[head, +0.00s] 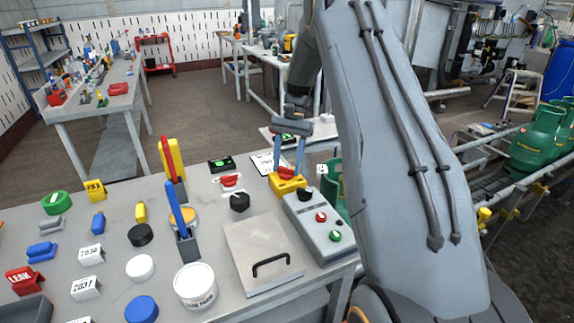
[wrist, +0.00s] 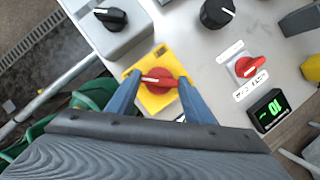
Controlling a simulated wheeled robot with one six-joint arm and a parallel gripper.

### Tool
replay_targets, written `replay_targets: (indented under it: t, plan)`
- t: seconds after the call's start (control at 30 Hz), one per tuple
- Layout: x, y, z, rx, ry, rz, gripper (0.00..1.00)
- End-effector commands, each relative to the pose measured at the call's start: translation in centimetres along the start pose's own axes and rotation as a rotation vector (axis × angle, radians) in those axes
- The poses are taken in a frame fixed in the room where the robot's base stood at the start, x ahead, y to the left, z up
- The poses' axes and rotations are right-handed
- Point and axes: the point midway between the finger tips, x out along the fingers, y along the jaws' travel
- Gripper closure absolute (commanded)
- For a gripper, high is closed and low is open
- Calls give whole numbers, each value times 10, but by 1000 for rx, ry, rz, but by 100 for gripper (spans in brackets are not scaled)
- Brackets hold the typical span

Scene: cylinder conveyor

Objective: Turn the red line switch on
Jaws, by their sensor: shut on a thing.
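A red rotary switch (head: 286,172) sits on a yellow box (head: 288,187) at the back right of the table. In the wrist view the red switch (wrist: 159,80) has its handle lying roughly crosswise between the fingers. My gripper (head: 288,174) reaches down from above with its blue fingers on either side of that handle and is shut on it; the gripper (wrist: 160,83) shows this close up. A second red knob (head: 230,181) on a white plate stands to the left, with small labels in the wrist view (wrist: 250,68). My gripper is apart from it.
A grey control box (head: 320,236) with a black knob and red and green buttons stands close in front. A black knob (head: 240,201) and a green-lit display (head: 221,164) are at left. A metal lidded hatch (head: 262,245) lies nearer. Green gas cylinders (head: 538,137) stand at right.

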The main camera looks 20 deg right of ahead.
Motion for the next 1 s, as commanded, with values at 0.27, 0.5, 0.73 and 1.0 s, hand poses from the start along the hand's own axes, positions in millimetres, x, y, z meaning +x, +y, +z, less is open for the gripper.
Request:
replay_targets:
  t: [0.27,0.5,0.73,1.0]
  plan:
    - [0,0,0,-8,0,3,75]
    - [0,0,0,-7,0,3,36]
    - [0,0,0,-6,0,2,34]
    - [-18,-1,-2,-6,3,0,34]
